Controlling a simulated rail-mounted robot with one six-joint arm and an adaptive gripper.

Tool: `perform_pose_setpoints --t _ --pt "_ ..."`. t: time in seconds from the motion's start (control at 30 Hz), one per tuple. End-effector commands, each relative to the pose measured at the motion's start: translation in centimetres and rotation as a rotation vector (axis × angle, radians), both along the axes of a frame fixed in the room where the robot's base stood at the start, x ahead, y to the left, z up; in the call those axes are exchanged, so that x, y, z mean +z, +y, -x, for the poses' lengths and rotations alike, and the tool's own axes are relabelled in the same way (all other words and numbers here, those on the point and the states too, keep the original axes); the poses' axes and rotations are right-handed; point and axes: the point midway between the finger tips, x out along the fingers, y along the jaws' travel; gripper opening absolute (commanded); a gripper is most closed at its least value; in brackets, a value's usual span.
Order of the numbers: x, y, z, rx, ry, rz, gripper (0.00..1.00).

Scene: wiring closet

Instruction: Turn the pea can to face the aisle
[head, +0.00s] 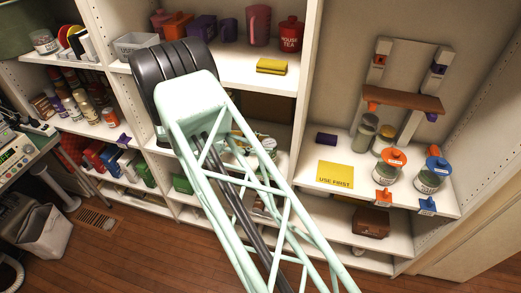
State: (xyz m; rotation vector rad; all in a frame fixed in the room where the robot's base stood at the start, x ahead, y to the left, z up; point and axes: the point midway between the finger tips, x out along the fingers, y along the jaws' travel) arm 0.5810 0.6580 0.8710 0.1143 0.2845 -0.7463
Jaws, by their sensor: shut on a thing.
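My arm's mint-green lattice link and black joint cross the middle of the head view. They cover much of the centre shelf, and my gripper does not show. Small cans or jars with pale and green labels (268,146) show partly beside the link, on the middle shelf (280,172) of the centre bay. I cannot read their labels, so I cannot tell whether one is the pea can or which way it faces.
Above are a red tea canister (290,36), a pink pitcher (258,24) and yellow sponges (271,66). The right bay holds a yellow "USE FIRST" card (335,175), jars with orange (393,158) and blue lids (438,166), and a brown box (371,222). Upright dividers separate the bays.

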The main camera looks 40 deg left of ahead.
Motion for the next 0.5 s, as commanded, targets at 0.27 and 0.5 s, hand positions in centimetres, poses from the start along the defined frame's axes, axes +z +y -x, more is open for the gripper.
perform_pose_setpoints --t 0.27,0.5 --pt "-0.1 0.9 -2.2 0.000 -0.001 -0.001 0.16" --pt "0.0 1.6 -4.1 0.000 -0.002 -0.002 0.16"
